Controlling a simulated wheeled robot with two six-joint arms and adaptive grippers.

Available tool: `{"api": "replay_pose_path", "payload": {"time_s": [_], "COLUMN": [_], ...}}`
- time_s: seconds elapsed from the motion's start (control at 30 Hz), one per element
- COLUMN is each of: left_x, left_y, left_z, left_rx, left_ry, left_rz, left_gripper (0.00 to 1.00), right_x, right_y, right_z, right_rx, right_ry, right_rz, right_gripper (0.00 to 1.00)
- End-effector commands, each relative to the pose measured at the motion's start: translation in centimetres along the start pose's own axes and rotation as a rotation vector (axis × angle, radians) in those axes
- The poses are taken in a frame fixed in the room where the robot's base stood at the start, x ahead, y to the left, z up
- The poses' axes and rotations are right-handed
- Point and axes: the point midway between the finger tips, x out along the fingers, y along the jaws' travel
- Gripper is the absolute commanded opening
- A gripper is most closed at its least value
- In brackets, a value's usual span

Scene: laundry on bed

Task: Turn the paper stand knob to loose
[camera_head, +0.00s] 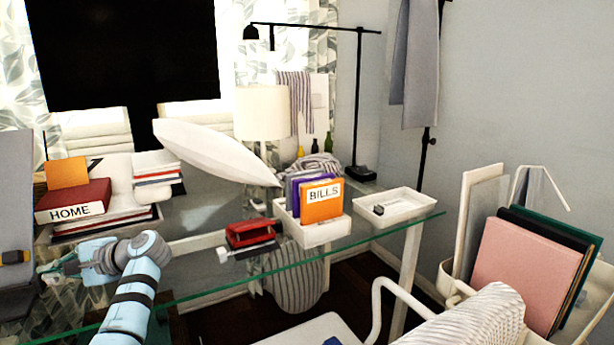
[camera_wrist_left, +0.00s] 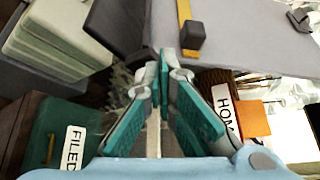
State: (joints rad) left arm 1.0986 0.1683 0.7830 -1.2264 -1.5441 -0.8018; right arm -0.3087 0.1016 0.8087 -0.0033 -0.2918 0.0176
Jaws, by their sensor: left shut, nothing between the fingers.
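The paper stand shows as a grey upright panel (camera_head: 14,190) at the left edge of the head view. A dark knob-like part with an orange-yellow piece (camera_head: 14,257) is low on it. In the left wrist view the grey panel (camera_wrist_left: 250,45) fills the top, with a dark block (camera_wrist_left: 193,36) on a yellow strip. My left gripper (camera_head: 52,270) is beside the stand, to the right of that part. In the left wrist view its teal fingers (camera_wrist_left: 163,72) meet at the tips, empty, pointing toward the stand just short of the block. My right gripper is out of view.
A red HOME box (camera_head: 73,203) and papers lie close to my left gripper. The wrist view shows a green FILED box (camera_wrist_left: 70,140). A red hole punch (camera_head: 252,235), a BILLS holder (camera_head: 312,235) and a white tray (camera_head: 395,207) stand along the glass desk (camera_head: 330,247).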

Motion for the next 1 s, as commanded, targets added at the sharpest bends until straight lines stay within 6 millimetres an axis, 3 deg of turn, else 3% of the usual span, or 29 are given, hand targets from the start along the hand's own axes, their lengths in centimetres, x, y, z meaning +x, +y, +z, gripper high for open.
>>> {"api": "replay_pose_path", "payload": {"time_s": [1.0], "left_x": [0.25], "left_y": [0.29], "left_z": [-0.5], "left_rx": [0.001], "left_ry": [0.002], "left_rz": [0.0], "left_gripper": [0.0], "right_x": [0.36], "right_y": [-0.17], "right_z": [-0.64], "right_rx": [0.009], "right_ry": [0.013], "right_rz": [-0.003], "right_gripper": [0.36]}}
